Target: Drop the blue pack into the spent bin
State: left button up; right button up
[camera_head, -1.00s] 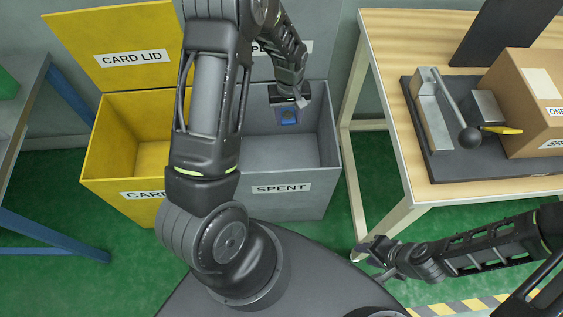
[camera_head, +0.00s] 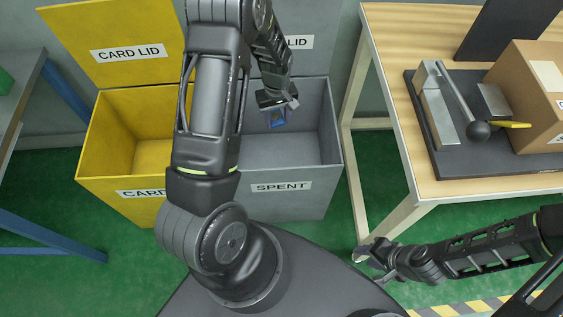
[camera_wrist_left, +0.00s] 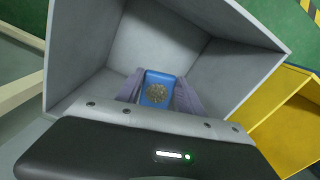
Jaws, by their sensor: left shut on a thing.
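The blue pack (camera_head: 278,118) is held in my left gripper (camera_head: 277,108), over the open grey spent bin (camera_head: 282,187). In the left wrist view the pack (camera_wrist_left: 157,88) shows a round tan patch on its face, and the fingers of my left gripper (camera_wrist_left: 158,92) close on both its sides. The inner walls of the spent bin (camera_wrist_left: 150,38) surround it in that view. How far the pack is below the rim is hard to tell. My right gripper (camera_head: 372,259) is at the lower right, away from the bins; its jaw opening is too small to judge.
A yellow card bin (camera_head: 115,178) with a raised lid (camera_head: 110,40) stands left of the spent bin. A wooden table (camera_head: 388,70) at right carries a lever tool (camera_head: 450,108) and a cardboard box (camera_head: 530,90). A blue-legged table (camera_head: 50,235) is at far left.

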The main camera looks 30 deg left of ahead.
pick_arm(q)
jog(key=shift+f+b, duration=0.45)
jog(key=shift+f, duration=0.6)
jog(key=o, duration=1.4)
jog(key=shift+r, duration=0.15)
notch_tip(320, 180, up, 8)
jog(key=shift+f, duration=0.2)
